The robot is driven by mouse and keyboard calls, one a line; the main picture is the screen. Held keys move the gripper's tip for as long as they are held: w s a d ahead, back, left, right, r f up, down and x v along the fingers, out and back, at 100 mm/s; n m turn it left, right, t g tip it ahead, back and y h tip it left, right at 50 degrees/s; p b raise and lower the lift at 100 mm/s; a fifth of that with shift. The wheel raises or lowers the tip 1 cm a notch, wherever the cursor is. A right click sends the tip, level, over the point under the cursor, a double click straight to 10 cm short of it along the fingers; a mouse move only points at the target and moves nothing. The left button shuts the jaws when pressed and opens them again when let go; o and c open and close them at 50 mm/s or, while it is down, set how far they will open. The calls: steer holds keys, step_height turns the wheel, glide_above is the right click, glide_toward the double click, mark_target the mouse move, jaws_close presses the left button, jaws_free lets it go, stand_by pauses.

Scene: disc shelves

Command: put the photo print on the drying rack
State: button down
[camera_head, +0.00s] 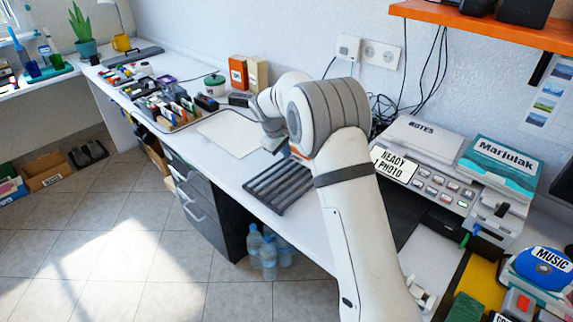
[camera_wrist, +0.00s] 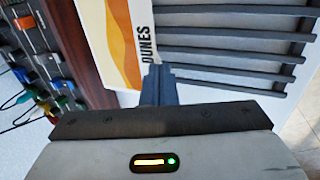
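The photo print is a white-bordered sheet with orange bands and the word DUNES. In the wrist view the photo print (camera_wrist: 118,42) reaches up from my gripper's fingers. In the head view only a small orange bit shows beside my arm. My gripper (camera_wrist: 158,72) has its fingers together at the print's lower right edge and appears shut on it; the contact itself is hidden. The drying rack (camera_head: 277,186) is a dark slatted frame on the white desk. Its slats (camera_wrist: 230,47) lie right of the print in the wrist view. Whether the print touches them is unclear.
A blank pale sheet (camera_head: 228,134) lies left of the rack. A printer (camera_head: 432,184) with a sign reading READY 1 PHOTO stands right of my arm. Small organizers (camera_head: 178,110) crowd the desk's left. An orange shelf (camera_head: 480,22) overhangs the right side.

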mark_target(290, 169)
step_height(290, 169, down, 5)
steer(key=shift+d+r, duration=0.1)
steer(key=shift+r, duration=0.15)
steer(key=c, duration=1.7)
jaws_free()
